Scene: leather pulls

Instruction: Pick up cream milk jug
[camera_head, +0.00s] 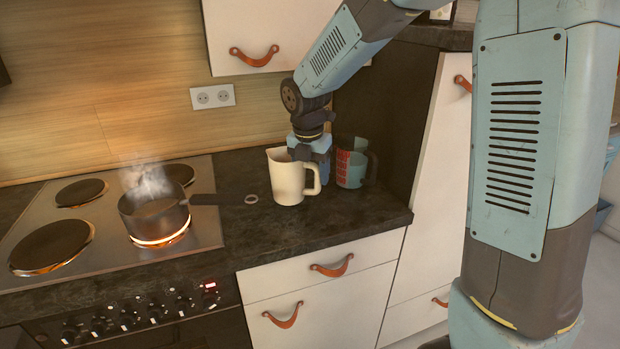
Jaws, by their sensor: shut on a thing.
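The cream milk jug (286,180) is upright at the right part of the dark countertop, with its handle to the right. My gripper (308,158) is at the jug's back right side, near the rim, and is shut on it. The fingertips are mostly hidden behind the jug. I cannot tell whether the jug's base touches the counter or is slightly above it.
A teal and red measuring jug (350,168) stands close to the right of the cream jug. A steaming pot (153,219) sits on a glowing burner at left, its handle pointing toward the jug. A small ring (251,199) lies between them. A dark side panel rises at right.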

